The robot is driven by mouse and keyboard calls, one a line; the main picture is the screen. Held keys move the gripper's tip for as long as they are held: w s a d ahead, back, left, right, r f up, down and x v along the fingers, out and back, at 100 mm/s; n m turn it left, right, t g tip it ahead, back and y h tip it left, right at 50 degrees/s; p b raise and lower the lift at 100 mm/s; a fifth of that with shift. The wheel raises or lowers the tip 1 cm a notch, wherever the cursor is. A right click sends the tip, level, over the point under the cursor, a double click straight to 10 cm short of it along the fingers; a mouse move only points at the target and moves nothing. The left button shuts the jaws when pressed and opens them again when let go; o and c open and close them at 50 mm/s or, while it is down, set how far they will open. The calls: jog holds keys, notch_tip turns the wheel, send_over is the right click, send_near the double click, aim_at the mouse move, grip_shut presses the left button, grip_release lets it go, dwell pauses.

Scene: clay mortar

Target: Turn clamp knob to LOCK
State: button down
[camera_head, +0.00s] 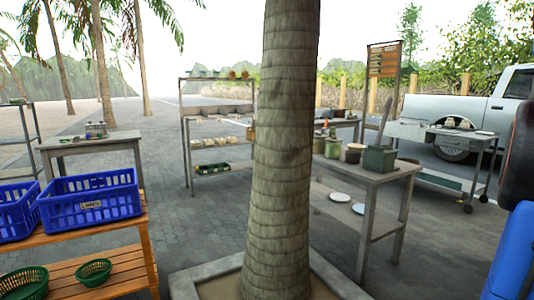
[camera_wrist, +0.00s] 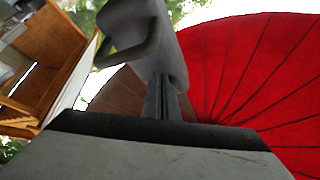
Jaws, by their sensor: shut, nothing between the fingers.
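I cannot make out a clamp knob or a LOCK mark in either view. A small metal device (camera_head: 96,130) stands on a grey table at the left of the head view, too small to tell what it is. In the wrist view my gripper (camera_wrist: 166,92) is shut and empty, its dark fingers together. Its fingertips do not show in the head view. A grey shape with a loop-like handle (camera_wrist: 140,45) lies beyond the fingers; I cannot tell what it is.
A palm trunk (camera_head: 283,150) in a square stone planter blocks the middle. Blue crates (camera_head: 90,208) stand on a wooden bench at left. A grey workbench (camera_head: 370,175) and a wheeled cart (camera_head: 440,135) are at right. A red canopy (camera_wrist: 250,70) fills the wrist view's right.

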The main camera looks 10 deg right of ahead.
jog(key=shift+f, duration=0.15)
jog(key=a, duration=0.2)
jog(key=s+a, duration=0.1)
jog(key=a, duration=0.2)
jog(key=shift+s+a, duration=0.3)
jog(key=shift+s, duration=0.1)
jog(key=shift+w+d+r, duration=0.2)
jog(key=shift+w+d, duration=0.4)
jog(key=shift+d, duration=0.25)
jog(key=shift+w+d+r, duration=0.15)
jog(key=shift+w+d, duration=0.45)
jog(key=shift+d, duration=0.3)
jog(key=shift+w+d+r, duration=0.2)
jog(key=shift+w+d, duration=0.4)
jog(key=shift+d, duration=0.25)
jog(key=shift+s+r, duration=0.1)
jog(key=shift+r, duration=0.1)
jog(key=shift+s+f, duration=0.15)
jog(key=shift+s, duration=0.05)
jog(key=shift+w+f, duration=0.1)
jog(key=shift+w, duration=0.05)
